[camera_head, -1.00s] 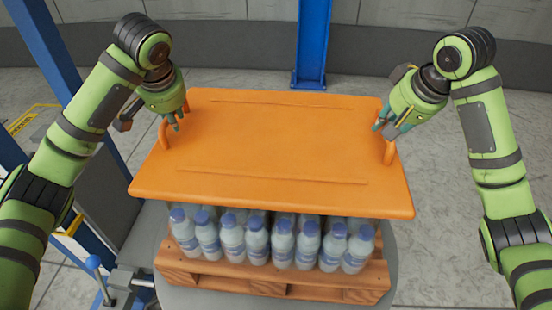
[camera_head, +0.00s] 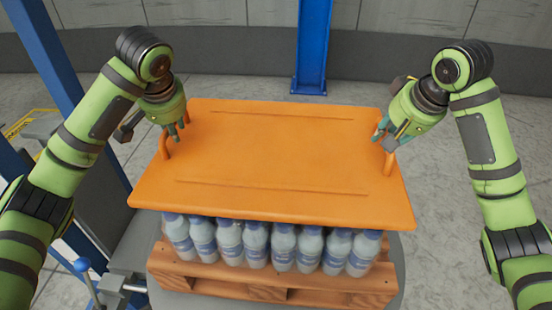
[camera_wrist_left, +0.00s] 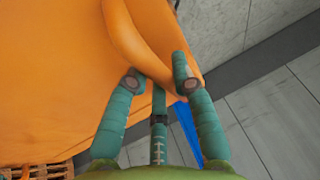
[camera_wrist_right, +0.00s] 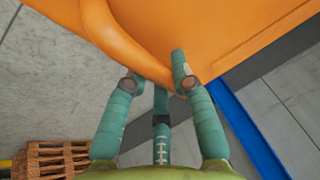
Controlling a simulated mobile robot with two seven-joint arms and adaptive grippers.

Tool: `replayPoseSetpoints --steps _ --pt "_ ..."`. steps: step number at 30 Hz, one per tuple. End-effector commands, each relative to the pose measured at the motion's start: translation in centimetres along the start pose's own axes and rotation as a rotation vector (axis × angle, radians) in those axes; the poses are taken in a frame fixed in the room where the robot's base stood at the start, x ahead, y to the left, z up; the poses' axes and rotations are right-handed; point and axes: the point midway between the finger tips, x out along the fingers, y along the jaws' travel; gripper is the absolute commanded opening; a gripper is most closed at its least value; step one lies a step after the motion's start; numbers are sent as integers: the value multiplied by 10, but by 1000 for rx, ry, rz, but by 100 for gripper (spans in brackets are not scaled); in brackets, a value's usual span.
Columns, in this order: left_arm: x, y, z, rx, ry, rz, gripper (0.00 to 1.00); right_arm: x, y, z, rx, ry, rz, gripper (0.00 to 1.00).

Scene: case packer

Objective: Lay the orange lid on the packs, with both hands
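The orange lid (camera_head: 270,150) is a wide flat panel with a raised handle at each end. It is roughly level over the packs, which are rows of clear bottles (camera_head: 256,245) with blue caps and labels. Its front edge hides most of the front caps; I cannot tell whether it touches them. My left gripper (camera_head: 178,132) is shut on the left handle (camera_head: 165,146), which also runs between its fingers in the left wrist view (camera_wrist_left: 160,80). My right gripper (camera_head: 384,136) is shut on the right handle (camera_head: 390,163), seen too in the right wrist view (camera_wrist_right: 158,78).
The bottles stand on a wooden pallet (camera_head: 270,285) on a grey round base (camera_head: 395,262). A blue post (camera_head: 313,45) rises behind the lid, and a blue frame (camera_head: 50,60) stands at the left. The floor at the right is clear.

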Motion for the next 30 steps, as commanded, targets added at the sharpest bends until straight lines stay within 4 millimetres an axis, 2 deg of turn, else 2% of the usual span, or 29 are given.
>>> replayPoseSetpoints --steps 14,17,30 --pt "-7 -1 -1 1 2 0 47 -1 0 0 1 0 0 47" --pt "-20 -2 -2 1 4 -2 47 -1 0 -1 1 0 0 47" --pt "-97 -2 -1 -1 5 -4 47 -1 0 0 1 0 0 47"
